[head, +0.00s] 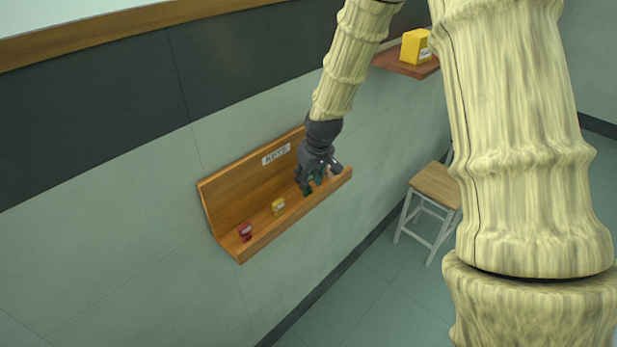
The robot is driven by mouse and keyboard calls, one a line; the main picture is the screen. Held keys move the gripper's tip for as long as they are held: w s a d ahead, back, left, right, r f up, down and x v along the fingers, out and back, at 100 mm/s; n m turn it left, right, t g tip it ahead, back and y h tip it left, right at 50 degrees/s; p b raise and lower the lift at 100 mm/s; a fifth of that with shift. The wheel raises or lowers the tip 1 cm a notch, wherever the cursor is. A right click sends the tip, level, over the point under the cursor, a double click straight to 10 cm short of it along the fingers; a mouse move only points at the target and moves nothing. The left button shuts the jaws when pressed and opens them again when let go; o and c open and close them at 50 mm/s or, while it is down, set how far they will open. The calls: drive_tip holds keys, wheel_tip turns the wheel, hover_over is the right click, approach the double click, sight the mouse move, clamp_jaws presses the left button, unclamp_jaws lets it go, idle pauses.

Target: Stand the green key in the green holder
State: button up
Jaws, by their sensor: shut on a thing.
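My gripper (320,174) is at the right part of a wooden key shelf (225,201) on the wall, pointing down. It is shut on a small green thing, which looks like the green key (318,175). A dark green piece (308,191), which looks like the green holder, shows just below and left of the fingers on the ledge. The fingers hide much of both, and I cannot tell whether the key touches or sits in the holder.
A yellow piece (278,207) and a red piece (245,231) stand on the ledge to the left. A "KEYS" label (276,154) is on the backboard. A yellow box (416,47) sits on a small shelf (405,67). A stool (436,187) stands at right.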

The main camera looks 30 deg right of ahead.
drive_tip(key=shift+f+b, duration=0.4)
drive_tip(key=shift+f, duration=0.4)
idle(0.4)
drive_tip(key=o, duration=0.6)
drive_tip(key=shift+o, duration=0.2)
drive_tip(key=shift+p+v, duration=2)
drive_tip(key=shift+v, duration=0.95)
drive_tip(key=shift+p+v, duration=0.35)
drive_tip(key=shift+v, duration=2.25)
drive_tip(key=shift+a, duration=0.1)
